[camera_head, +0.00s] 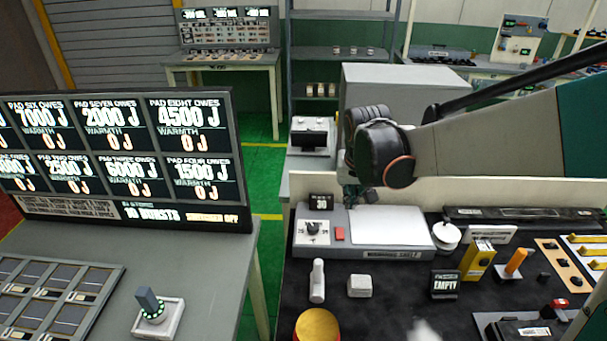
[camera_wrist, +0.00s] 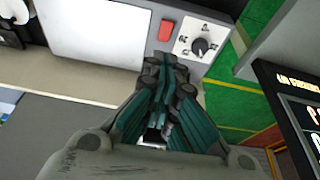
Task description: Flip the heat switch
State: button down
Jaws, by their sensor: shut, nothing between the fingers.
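A grey-white unit (camera_head: 365,248) with a label that seems to read "warming shelf" stands at the back of the black bench. Its top carries a red switch (camera_head: 340,234) and a black knob on a white dial (camera_head: 314,230). The red switch (camera_wrist: 166,30) and knob (camera_wrist: 200,46) also show in the wrist view. My gripper (camera_head: 352,193) is shut and empty, above the unit's back edge. In the wrist view its fingertips (camera_wrist: 166,64) appear just below the red switch; contact cannot be told. No label reading "heat" is legible.
A small black display (camera_head: 321,201) stands behind the dial. A yellow box (camera_head: 477,260) and an orange-handled item (camera_head: 515,263) stand to the right.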

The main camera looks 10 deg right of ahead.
jog(key=shift+w+a+f, duration=0.3)
jog(key=shift+w+f, duration=0.05)
jog(key=shift+w, duration=0.15)
jog(key=shift+w+a+f, duration=0.3)
jog(key=shift+w+f, duration=0.05)
jog(key=shift+w, duration=0.1)
jog(key=b, duration=0.4)
send_near(338, 232)
jog(key=x, duration=0.5)
jog(key=shift+w+d, duration=0.1)
jog(key=shift+w, duration=0.15)
jog(key=shift+f, duration=0.5)
jog(key=shift+f, duration=0.1)
